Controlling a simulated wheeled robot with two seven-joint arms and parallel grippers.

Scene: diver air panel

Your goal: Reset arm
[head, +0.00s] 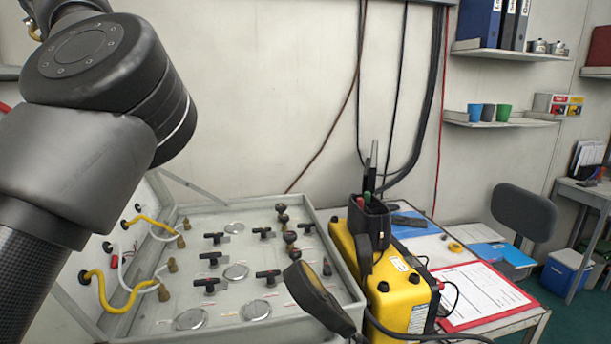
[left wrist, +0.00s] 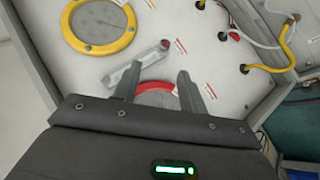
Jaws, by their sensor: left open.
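My left arm comes in from the left of the head view and hides part of the panel's left side; its gripper is out of that picture. In the left wrist view my left gripper (left wrist: 158,82) is open, its two fingers apart in front of a red-rimmed round gauge (left wrist: 150,86). Nothing shows held between them. A grey bar-shaped lever (left wrist: 133,70) with a red end lies just beyond the left finger; I cannot tell whether they touch. The air panel (head: 240,245) has several black-handled valves and round gauges. My right gripper is not in view.
A yellow-rimmed gauge (left wrist: 98,22) is at the upper left of the wrist view. Yellow and white hoses (head: 122,290) loop at the panel's left. A yellow case (head: 400,290) and a red clipboard (head: 482,295) are at its right. Shelves (head: 500,118) hang at the upper right.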

